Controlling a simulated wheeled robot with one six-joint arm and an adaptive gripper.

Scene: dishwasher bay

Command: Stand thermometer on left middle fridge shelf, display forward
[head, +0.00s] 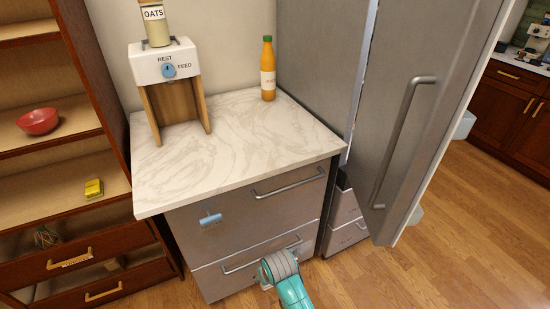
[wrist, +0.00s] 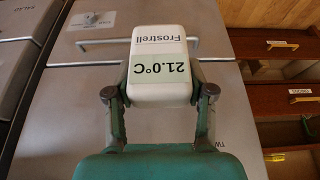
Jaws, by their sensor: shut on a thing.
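A white thermometer (wrist: 158,45) marked "Frostrell", with a display reading 21.0°C, is between the fingers of my gripper (wrist: 163,82) in the wrist view. My gripper is shut on its sides. The display faces the wrist camera, and its text appears upside down there. In the head view my arm's end is low, in front of the lower drawer, and the thermometer and fingers cannot be made out. The fridge (head: 315,50) stands at the right with its door (head: 400,120) swung open. The fridge shelves are hidden behind the door and side wall.
A marble counter (head: 240,150) over steel drawers (head: 250,210) holds an oats dispenser (head: 165,65) and an orange bottle (head: 268,75). Open wooden floor (head: 400,280) lies at the right.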

